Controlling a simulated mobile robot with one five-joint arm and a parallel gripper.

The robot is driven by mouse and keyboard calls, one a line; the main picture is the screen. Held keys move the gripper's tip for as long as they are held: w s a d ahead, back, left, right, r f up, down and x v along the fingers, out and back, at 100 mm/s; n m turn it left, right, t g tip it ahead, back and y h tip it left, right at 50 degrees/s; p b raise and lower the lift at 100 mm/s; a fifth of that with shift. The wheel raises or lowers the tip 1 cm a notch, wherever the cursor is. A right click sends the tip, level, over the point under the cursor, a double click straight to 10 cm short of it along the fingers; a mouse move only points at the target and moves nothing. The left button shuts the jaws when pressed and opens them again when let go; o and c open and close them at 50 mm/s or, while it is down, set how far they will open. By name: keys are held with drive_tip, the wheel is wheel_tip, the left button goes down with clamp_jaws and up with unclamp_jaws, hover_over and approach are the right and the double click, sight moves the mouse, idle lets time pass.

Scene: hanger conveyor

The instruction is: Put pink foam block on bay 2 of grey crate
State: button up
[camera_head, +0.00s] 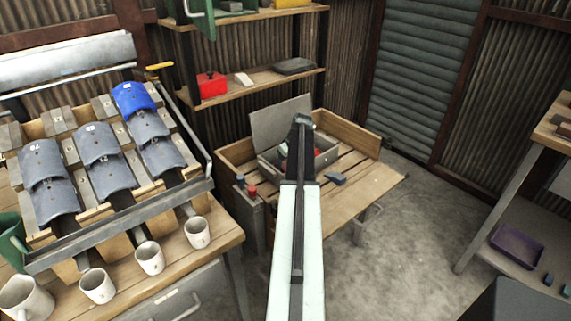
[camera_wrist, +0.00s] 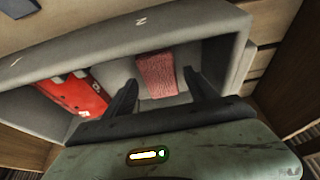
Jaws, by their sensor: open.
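The pink foam block (camera_wrist: 157,75) lies in the bay marked 2 of the grey crate (camera_wrist: 215,22) in the wrist view. My gripper (camera_wrist: 160,79) reaches into that bay with its fingers spread, one on each side of the block. Gaps show between the fingers and the block, so it is not gripped. In the head view the grey crate (camera_head: 328,158) stands on the slatted bench, and my gripper (camera_head: 301,122) and arm cover part of it. The block cannot be made out there.
A red object (camera_wrist: 75,93) lies in the neighbouring bay marked 1. A grey panel (camera_head: 280,120) stands behind the crate. A dark blue block (camera_head: 336,179) lies on the bench (camera_head: 372,183) to the right. Mugs (camera_head: 150,257) and a sloped rack (camera_head: 110,225) stand at left.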

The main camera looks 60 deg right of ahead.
drive_tip(key=p+v, duration=0.9)
drive_tip(key=v, duration=0.2)
idle(0.8)
